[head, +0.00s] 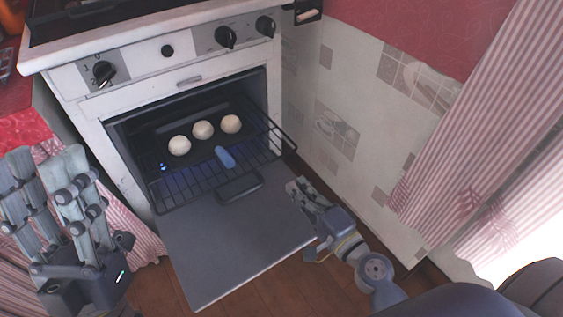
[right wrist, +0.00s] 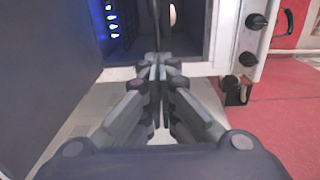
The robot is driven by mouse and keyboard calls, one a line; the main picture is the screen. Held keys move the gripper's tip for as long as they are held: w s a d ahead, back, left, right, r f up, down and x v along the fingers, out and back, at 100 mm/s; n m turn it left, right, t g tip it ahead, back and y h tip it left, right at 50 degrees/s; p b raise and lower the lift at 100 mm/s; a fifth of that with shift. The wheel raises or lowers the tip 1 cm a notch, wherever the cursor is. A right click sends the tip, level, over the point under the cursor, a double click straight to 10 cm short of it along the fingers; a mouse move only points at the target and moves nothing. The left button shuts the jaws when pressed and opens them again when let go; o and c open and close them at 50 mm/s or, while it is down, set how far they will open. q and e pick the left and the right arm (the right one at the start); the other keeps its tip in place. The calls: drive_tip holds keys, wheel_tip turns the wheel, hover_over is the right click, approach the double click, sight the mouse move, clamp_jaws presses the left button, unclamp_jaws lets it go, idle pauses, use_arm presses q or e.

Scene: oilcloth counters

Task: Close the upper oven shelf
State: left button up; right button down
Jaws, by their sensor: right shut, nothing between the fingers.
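The white oven (head: 98,128) stands with its grey door (head: 235,240) folded down. A dark wire shelf (head: 180,196) sticks out of the oven opening over the door. Whether another shelf lies below it, I cannot tell. My right gripper (head: 296,186) is shut and empty, near the right edge of the door and the front right corner of the shelf; contact is unclear. In the right wrist view, its fingertips (right wrist: 160,62) meet in front of the oven opening. My left gripper (head: 43,158) is at the left, fingers apart and empty, away from the shelf.
Three pale round dough pieces (head: 203,130) lie on a dark tray inside the oven. A tiled wall (head: 340,120) and a striped curtain (head: 470,110) bound the right side. Wooden floor (head: 275,280) is free in front.

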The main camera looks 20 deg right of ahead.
sight(275, 160)
drive_tip(key=p+x, duration=0.1)
drive_tip(key=x, duration=0.5)
drive_tip(key=shift+w+a+p, duration=0.15)
drive_tip(key=shift+w+p, duration=0.2)
drive_tip(key=shift+p, duration=0.05)
use_arm(q)
drive_tip(key=w+d+f+g+y, duration=0.1)
drive_tip(key=w+f+g+y, duration=0.1)
drive_tip(key=w+f+g, duration=0.3)
drive_tip(key=shift+w+d+f, duration=0.2)
drive_tip(key=shift+w, duration=1.35)
use_arm(e)
drive_tip(key=shift+w+a, duration=0.15)
drive_tip(key=shift+w, duration=0.4)
